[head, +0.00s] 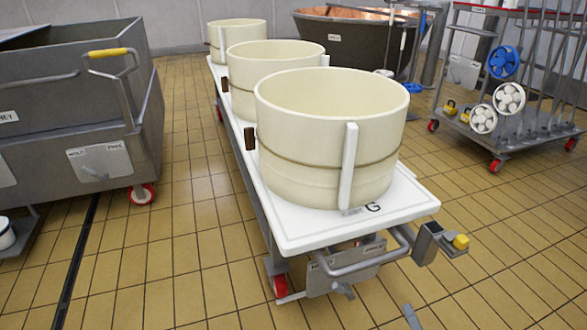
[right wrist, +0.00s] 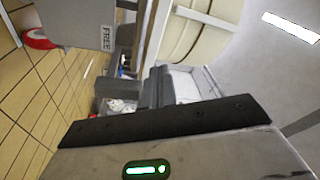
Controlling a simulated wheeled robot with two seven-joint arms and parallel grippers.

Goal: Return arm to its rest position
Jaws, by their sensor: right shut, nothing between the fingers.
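My right gripper (head: 412,317) shows only as a small grey tip at the bottom edge of the head view, in front of the cart and apart from it. In the right wrist view its fingers (right wrist: 158,86) are shut with nothing between them, beyond the dark bar of my wrist. My left gripper is not in view. The white-topped cart (head: 410,207) carries three cream round moulds in a row; the nearest mould (head: 300,150) stands upright. A grey bracket with a yellow knob (head: 461,241) sticks out at the cart's front right.
A grey vat trolley (head: 40,110) stands at the left, with a yellow handle. A copper-lined vat (head: 350,45) is at the back. A tool rack (head: 530,125) on red wheels stands at the right. Tiled floor (head: 520,270) is clear at lower right; a drain slot (head: 78,260) runs at left.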

